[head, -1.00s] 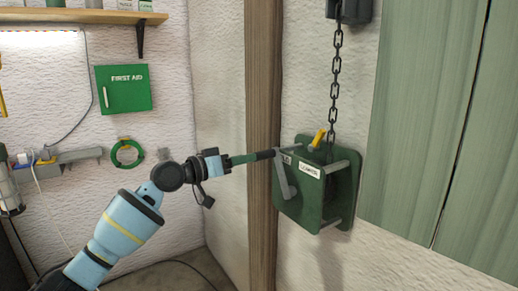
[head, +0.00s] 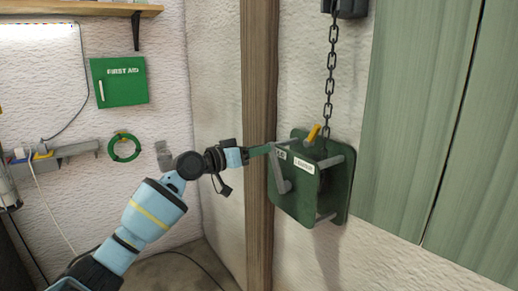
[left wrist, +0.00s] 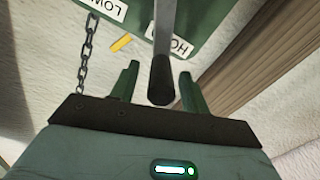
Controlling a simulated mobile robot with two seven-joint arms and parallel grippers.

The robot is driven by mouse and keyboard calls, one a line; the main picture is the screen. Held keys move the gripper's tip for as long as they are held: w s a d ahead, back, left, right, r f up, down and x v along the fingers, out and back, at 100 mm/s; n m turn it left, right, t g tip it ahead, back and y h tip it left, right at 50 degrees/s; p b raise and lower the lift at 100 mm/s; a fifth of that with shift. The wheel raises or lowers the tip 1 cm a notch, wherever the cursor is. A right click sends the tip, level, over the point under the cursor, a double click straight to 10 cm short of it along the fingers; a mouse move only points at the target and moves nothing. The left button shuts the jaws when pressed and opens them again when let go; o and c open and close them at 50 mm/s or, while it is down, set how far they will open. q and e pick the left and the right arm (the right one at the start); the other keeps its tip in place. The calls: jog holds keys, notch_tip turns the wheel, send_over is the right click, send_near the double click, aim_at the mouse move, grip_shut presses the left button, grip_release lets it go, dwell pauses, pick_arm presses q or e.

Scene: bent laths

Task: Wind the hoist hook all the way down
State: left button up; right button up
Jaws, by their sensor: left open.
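A green hoist box (head: 298,205) is fixed to the wall, with a grey crank arm (head: 278,172) on its left face. The crank's dark handle (left wrist: 162,82) points toward the left wrist camera. My left gripper (head: 262,150) is at the handle end of the crank. In the left wrist view its two green fingers stand open, one on each side of the handle, with gaps between. A chain (head: 329,85) runs up from the box. The hook is not visible.
A wooden post (head: 259,80) stands just left of the box, behind my left gripper. Green boards (head: 420,120) cover the wall at right. A dark block (head: 346,7) sits at the chain's top. A first aid cabinet (head: 120,83) hangs at left.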

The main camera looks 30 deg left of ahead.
pick_arm(q)
jog(key=shift+x, duration=0.85)
grip_shut()
